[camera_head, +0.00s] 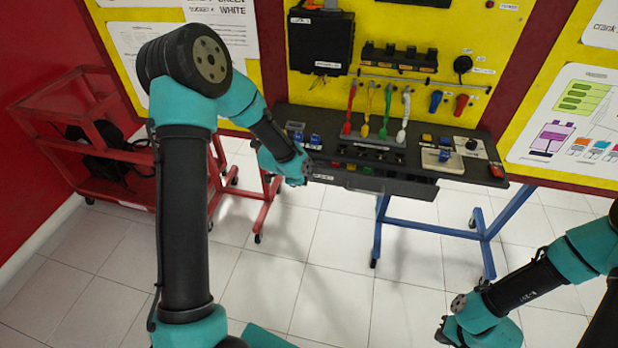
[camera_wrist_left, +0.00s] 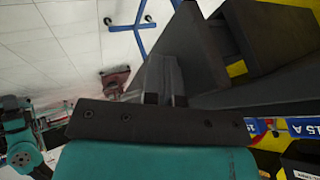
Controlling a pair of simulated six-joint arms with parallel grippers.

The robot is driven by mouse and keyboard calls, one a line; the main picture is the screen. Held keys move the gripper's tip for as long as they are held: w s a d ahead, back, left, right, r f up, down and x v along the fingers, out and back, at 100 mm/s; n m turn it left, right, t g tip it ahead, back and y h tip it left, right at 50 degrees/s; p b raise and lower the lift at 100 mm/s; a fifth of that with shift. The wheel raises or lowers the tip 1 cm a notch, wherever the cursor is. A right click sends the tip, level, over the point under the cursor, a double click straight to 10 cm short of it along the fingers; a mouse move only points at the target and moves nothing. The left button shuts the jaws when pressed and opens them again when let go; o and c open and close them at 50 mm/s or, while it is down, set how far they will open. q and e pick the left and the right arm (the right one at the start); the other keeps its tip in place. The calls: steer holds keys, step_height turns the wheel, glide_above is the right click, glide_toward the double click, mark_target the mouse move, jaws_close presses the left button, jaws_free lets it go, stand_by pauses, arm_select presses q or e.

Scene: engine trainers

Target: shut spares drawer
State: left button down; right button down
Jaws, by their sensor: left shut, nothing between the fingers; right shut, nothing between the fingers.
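The spares drawer (camera_head: 385,187) is under the front of the dark bench top. It stands out toward me, and small coloured items show behind its front. My left arm reaches to the drawer's left end. In the head view its wrist hides the left gripper's fingers. In the left wrist view the left gripper (camera_wrist_left: 163,80) has its dark fingers together with nothing between them, beside dark panels (camera_wrist_left: 265,75). I cannot tell whether the fingers touch a panel.
The bench top (camera_head: 300,112) carries coloured leads, switches and small modules. A yellow panel (camera_head: 520,60) stands behind it. Blue legs (camera_head: 480,235) support the bench. A red wheeled frame (camera_head: 110,180) stands to the left. The tiled floor (camera_head: 330,270) in front is clear.

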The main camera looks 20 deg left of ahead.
arm_select(q)
steer(key=s+a+r, duration=0.2)
steer(key=s+r, duration=0.6)
steer(key=s, duration=0.1)
steer(key=shift+s, duration=0.15)
arm_select(e)
steer(key=shift+w+a, duration=0.2)
steer(key=shift+a, duration=0.05)
stand_by(0.4)
